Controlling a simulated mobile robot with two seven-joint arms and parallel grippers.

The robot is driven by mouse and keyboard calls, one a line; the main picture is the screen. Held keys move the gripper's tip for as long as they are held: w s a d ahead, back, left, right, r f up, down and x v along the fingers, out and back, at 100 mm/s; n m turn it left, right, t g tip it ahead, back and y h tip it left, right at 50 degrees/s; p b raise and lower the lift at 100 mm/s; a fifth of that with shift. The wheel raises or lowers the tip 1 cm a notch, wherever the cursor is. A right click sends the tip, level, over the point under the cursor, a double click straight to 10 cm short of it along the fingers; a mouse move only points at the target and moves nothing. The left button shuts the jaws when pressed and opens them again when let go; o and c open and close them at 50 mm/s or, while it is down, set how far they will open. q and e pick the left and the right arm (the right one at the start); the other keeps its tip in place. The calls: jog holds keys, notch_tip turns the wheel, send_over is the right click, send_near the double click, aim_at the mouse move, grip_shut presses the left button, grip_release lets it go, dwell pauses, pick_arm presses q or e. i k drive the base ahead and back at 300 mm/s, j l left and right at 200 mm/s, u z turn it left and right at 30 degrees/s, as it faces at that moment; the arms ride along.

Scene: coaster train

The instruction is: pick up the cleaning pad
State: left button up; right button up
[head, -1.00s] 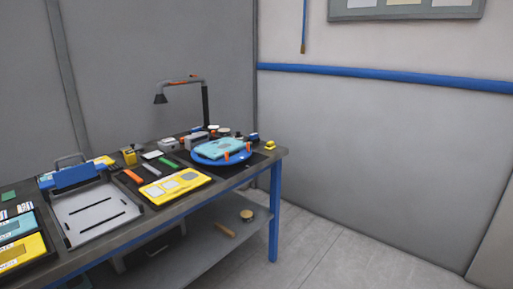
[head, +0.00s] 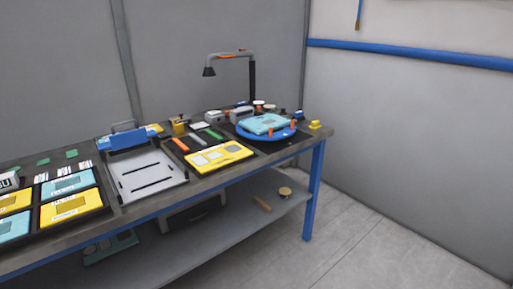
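I cannot tell for sure which thing is the cleaning pad. Small pad-like things in the head view are green squares (head: 72,153) at the back left of the workbench (head: 215,180), a pale flat piece (head: 197,125) near the back middle, and a yellow block (head: 315,125) at the right end. A round tan-topped thing (head: 285,191) sits on the lower shelf. Neither of my grippers is in view.
A blue turntable (head: 265,133) holds a teal plate (head: 264,123). A lamp (head: 232,58) stands behind it. A grey jig with a blue clamp (head: 148,177), yellow plate (head: 219,156) and trays at left crowd the top. The floor (head: 380,230) at right is clear.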

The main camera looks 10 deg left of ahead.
aim_at(315, 125)
jog(key=i+u, duration=0.15)
jog(key=u, duration=0.2)
jog(key=i+l+u, duration=0.2)
jog(key=u, duration=0.15)
jog(key=i+l+u, duration=0.1)
jog(key=u, duration=0.3)
jog(key=i+l+u, duration=0.25)
jog(key=l, duration=0.3)
jog(key=i+l+u, duration=0.1)
jog(key=i+l, duration=0.15)
jog(key=l, duration=0.2)
jog(key=i+l, duration=0.2)
jog(key=l, duration=0.2)
jog(key=i+l+u, duration=0.1)
jog(key=l, duration=0.25)
jog(key=i+l, duration=0.2)
jog(key=l, duration=0.2)
jog(key=i+l, duration=0.2)
jog(key=l, duration=0.15)
